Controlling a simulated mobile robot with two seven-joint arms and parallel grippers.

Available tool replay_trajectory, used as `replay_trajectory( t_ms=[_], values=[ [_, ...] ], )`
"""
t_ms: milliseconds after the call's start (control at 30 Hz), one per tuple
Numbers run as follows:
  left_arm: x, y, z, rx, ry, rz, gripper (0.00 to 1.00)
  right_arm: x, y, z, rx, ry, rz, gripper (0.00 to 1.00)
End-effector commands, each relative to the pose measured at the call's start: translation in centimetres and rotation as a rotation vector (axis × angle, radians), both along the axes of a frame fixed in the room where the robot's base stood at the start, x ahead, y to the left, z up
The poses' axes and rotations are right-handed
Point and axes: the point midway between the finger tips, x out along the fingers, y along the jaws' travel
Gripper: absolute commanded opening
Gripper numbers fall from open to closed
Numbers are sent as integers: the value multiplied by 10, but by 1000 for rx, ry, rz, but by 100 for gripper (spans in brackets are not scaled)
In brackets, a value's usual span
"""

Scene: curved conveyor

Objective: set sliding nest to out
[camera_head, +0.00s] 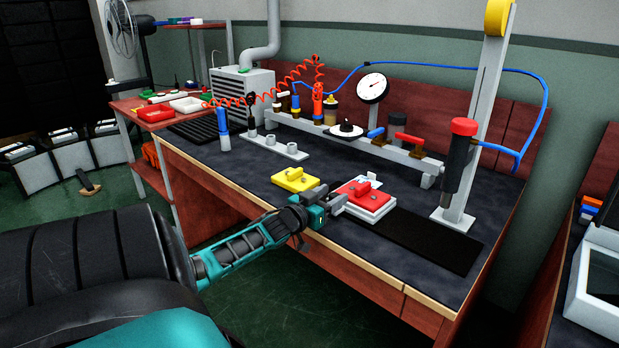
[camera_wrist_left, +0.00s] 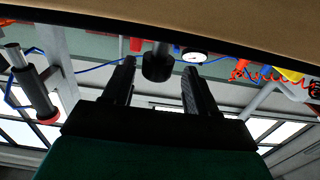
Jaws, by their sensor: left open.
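What looks like the sliding nest is a red block (camera_head: 357,190) on a white plate (camera_head: 378,213), at the left end of a flat black strip (camera_head: 430,240) on the bench. The strip runs right toward the foot of a grey press column. My left gripper (camera_head: 340,203) is open at the near left side of the nest, over the bench's front part. In the wrist view its two dark fingers (camera_wrist_left: 158,85) stand apart, with a dark round knob-like piece (camera_wrist_left: 157,66) showing between them. I cannot tell whether the fingers touch anything. My right gripper is not in view.
A yellow block (camera_head: 295,179) lies left of the nest. The press (camera_head: 460,160) with a red cap stands at the right. A rail with gauge (camera_head: 372,88), valves and hoses runs along the back. The front edge (camera_head: 395,278) of the bench is clear.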

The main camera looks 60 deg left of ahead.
Motion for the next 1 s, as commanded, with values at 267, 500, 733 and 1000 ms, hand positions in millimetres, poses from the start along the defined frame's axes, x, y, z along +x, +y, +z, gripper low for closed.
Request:
replay_trajectory(
  t_ms=[267,500,733,1000],
  values=[
    [-50,-12,2,-1,4,1,58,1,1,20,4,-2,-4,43],
    [-91,-21,2,0,3,3,58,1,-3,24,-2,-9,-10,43],
    [-110,-25,1,1,0,3,58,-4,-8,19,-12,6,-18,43],
    [-111,-25,1,2,-1,3,58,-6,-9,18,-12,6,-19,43]
  ],
)
